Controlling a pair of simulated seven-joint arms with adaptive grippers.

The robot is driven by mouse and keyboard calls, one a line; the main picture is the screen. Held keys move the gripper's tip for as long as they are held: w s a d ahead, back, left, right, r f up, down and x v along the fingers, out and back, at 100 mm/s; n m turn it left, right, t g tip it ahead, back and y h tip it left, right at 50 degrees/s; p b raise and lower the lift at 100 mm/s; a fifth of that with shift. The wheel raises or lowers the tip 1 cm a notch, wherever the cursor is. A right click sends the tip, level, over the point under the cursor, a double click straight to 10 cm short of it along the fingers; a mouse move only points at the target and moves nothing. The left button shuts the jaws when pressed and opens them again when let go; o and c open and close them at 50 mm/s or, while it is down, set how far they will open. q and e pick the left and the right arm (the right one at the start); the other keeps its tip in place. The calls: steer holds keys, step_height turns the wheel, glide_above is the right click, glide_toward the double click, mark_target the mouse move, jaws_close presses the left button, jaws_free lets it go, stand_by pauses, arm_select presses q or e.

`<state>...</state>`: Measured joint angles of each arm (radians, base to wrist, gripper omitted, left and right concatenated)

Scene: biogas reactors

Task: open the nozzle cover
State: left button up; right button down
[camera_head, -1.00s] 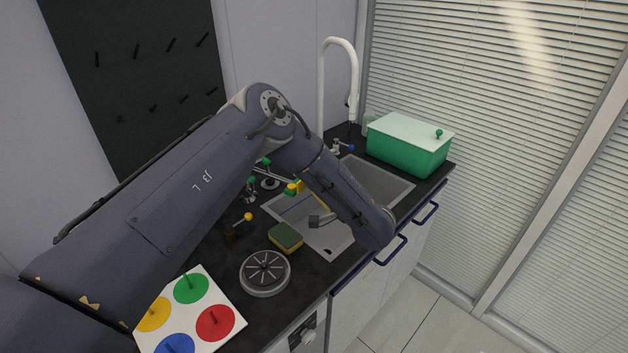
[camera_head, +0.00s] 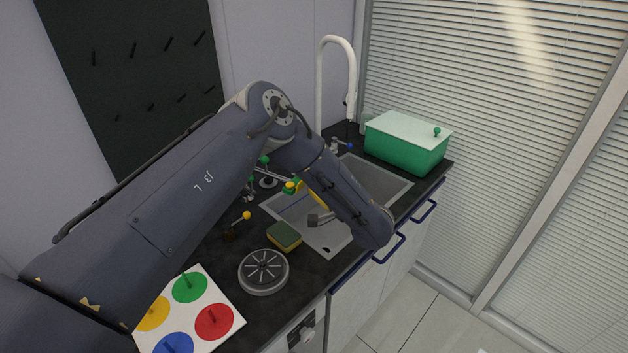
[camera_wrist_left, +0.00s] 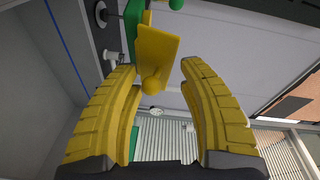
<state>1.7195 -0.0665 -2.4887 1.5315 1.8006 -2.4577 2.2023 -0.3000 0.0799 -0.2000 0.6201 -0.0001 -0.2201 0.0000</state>
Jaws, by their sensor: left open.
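In the left wrist view a yellow flat flap with a rounded knob, which looks like the nozzle cover (camera_wrist_left: 156,50), is joined to a green part (camera_wrist_left: 133,28). My left gripper (camera_wrist_left: 158,72) is open, its two yellow fingers on either side of the knob. The knob sits near the fingertips, with gaps on both sides and no visible contact. In the head view a small green and yellow fitting (camera_head: 291,187) shows at the sink beside my left forearm, which hides much of this area. I cannot tell how far the cover is open. My right gripper is not in view.
A sponge (camera_head: 284,235), a round grey drain-like disc (camera_head: 263,271) and a board with coloured discs (camera_head: 230,297) lie on the dark counter. A yellow-knobbed lever (camera_head: 246,216) stands by the sink. A green box (camera_head: 406,150) and a tall white tap (camera_head: 320,90) are behind.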

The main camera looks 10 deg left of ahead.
arm_select(q)
steer(key=v, duration=1.2)
stand_by(0.3)
steer(key=shift+f, duration=0.1)
steer(key=shift+c, duration=0.4)
